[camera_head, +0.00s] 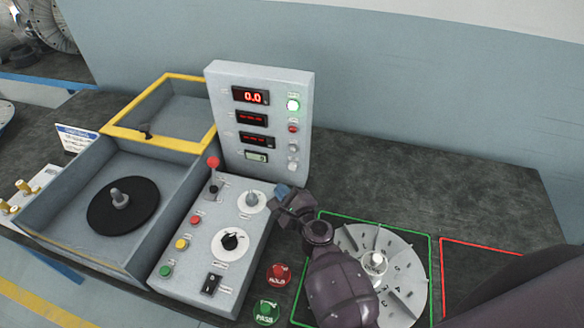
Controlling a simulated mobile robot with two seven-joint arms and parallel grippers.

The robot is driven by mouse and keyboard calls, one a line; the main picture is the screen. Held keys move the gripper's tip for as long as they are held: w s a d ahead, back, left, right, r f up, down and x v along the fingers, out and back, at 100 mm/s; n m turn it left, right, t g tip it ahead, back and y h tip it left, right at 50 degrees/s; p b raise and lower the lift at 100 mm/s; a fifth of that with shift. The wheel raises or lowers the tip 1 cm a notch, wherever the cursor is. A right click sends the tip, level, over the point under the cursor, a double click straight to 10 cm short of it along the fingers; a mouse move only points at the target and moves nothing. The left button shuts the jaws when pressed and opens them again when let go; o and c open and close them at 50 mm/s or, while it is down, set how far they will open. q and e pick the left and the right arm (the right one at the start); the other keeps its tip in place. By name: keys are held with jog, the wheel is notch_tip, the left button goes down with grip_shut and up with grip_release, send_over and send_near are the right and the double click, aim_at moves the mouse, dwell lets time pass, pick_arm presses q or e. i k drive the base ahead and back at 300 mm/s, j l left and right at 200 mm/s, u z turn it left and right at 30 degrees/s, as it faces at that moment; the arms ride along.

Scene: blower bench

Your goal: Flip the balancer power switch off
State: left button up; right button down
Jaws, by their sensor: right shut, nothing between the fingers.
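The balancer has a grey upright display panel (260,120) and a sloped control console (200,262) in front of it. A black rocker switch (210,284) sits low on the console; its label is too small to read, and I cannot tell its position. My right gripper (284,191) is shut and empty, at the console's upper right edge, near the panel's foot and a silver dial (252,201). I cannot tell whether it touches. My left gripper is out of view.
A red-knobbed lever (213,163), a black knob (230,241) and coloured buttons share the console. Red (279,275) and green (266,311) round pads lie beside it. A bladed wheel (402,265) lies in a green outline, partly behind my right arm. The bench behind is clear.

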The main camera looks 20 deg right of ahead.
aim_at(212, 280)
jog(key=k+l, duration=0.15)
jog(key=k, duration=0.35)
jog(key=k+l, duration=0.15)
jog(key=k, duration=0.35)
